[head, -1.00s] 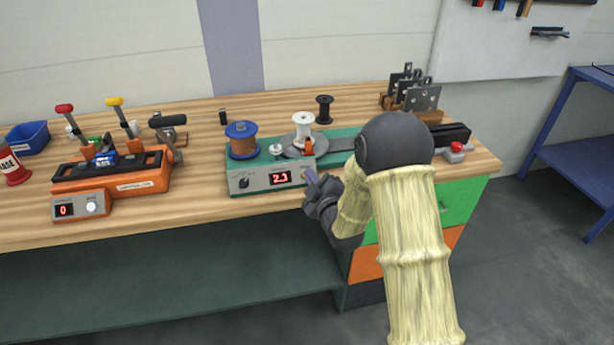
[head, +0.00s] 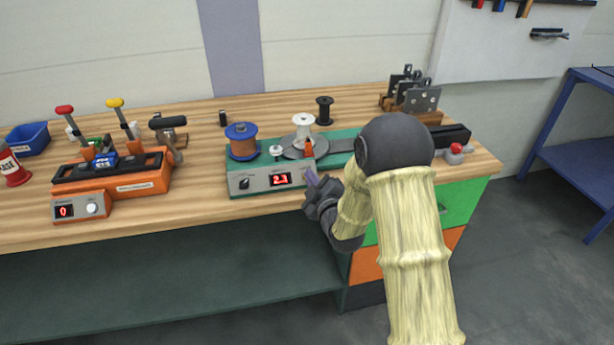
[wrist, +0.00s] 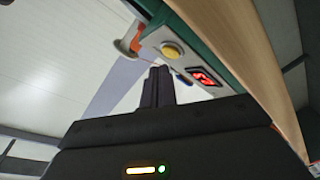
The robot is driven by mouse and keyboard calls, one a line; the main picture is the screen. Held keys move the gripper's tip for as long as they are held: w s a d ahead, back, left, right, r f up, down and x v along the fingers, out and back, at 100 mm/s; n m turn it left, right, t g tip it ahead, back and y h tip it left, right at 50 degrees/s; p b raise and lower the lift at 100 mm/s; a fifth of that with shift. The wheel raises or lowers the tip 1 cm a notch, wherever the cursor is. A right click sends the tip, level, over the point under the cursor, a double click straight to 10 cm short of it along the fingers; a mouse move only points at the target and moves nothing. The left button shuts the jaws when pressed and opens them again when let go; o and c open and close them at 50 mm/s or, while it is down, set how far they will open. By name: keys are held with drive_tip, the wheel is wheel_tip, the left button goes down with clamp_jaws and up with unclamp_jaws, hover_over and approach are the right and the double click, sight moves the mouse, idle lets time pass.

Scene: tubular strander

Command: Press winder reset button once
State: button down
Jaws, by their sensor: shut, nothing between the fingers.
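The winder (head: 244,183) is a green base with a grey front panel, a dark knob and a red lit display (head: 280,179). The display also shows in the wrist view (wrist: 205,77). A round yellow button (wrist: 172,50) sits on the panel beside the display in the wrist view. In the head view my gripper hides that part of the panel. My gripper (head: 311,177) is shut and empty in front of the panel's right end. In the wrist view its fingertips (wrist: 160,70) are just below the button; I cannot tell whether they touch it.
The winder carries a copper spool with a blue top (head: 241,141) and a white spool (head: 303,123). An orange device (head: 112,185) with levers stands at the left. A red button box (head: 455,151) is at the bench's right end. Bare wood lies between the devices.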

drive_tip(key=shift+w+f, duration=0.1)
drive_tip(key=shift+f, duration=0.05)
idle(0.7)
drive_tip(key=shift+w+a+f+b, duration=0.1)
drive_tip(key=shift+w+f+b, duration=0.1)
drive_tip(key=shift+b, duration=0.35)
drive_tip(key=shift+w+f+b, duration=0.2)
drive_tip(key=shift+w+b, duration=0.05)
drive_tip(key=shift+b, duration=0.15)
idle(0.5)
drive_tip(key=shift+s+r, duration=0.55)
idle(0.4)
drive_tip(key=s+r, duration=0.1)
drive_tip(key=s+d+r, duration=0.1)
drive_tip(key=s+r, duration=0.1)
drive_tip(key=shift+s+d+r+p, duration=0.1)
drive_tip(key=shift+s+r+p, duration=0.1)
drive_tip(key=shift+r+p, duration=0.15)
drive_tip(key=shift+f, duration=0.1)
idle(0.8)
